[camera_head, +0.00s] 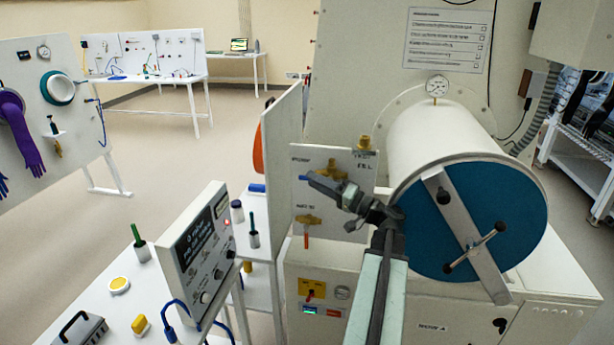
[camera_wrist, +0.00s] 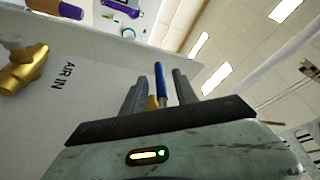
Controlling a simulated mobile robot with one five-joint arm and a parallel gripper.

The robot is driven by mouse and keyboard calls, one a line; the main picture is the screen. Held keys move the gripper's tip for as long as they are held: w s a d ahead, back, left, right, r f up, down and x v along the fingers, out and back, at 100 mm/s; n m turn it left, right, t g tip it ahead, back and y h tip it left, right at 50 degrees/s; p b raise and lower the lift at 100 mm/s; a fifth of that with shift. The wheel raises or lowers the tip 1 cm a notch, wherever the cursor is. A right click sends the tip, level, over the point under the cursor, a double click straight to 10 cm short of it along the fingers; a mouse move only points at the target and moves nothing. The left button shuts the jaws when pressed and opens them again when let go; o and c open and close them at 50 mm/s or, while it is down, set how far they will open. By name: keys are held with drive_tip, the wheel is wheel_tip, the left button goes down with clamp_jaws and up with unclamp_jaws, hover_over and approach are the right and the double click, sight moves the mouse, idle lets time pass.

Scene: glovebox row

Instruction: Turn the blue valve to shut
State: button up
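The blue valve's handle (camera_wrist: 160,82) stands between the two fingers of my gripper (camera_wrist: 158,88) in the wrist view, with a visible gap on each side. A bit of its brass body shows below the handle. In the head view the blue valve (camera_head: 333,169) is on the upper part of a white panel (camera_head: 341,225), partly hidden by my gripper (camera_head: 318,180). The gripper is open, its fingers apart around the handle. I cannot tell the depth between the fingers and the handle.
A brass valve with an orange handle (camera_head: 306,229) hangs lower on the panel. A brass fitting (camera_wrist: 24,70) beside an "AIR IN" label shows in the wrist view. A white cylinder with a blue door (camera_head: 470,222) stands to the right. A control box (camera_head: 203,250) is at left.

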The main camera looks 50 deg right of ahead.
drive_tip(key=shift+x, duration=1.35)
drive_tip(key=shift+a, duration=0.1)
clamp_jaws()
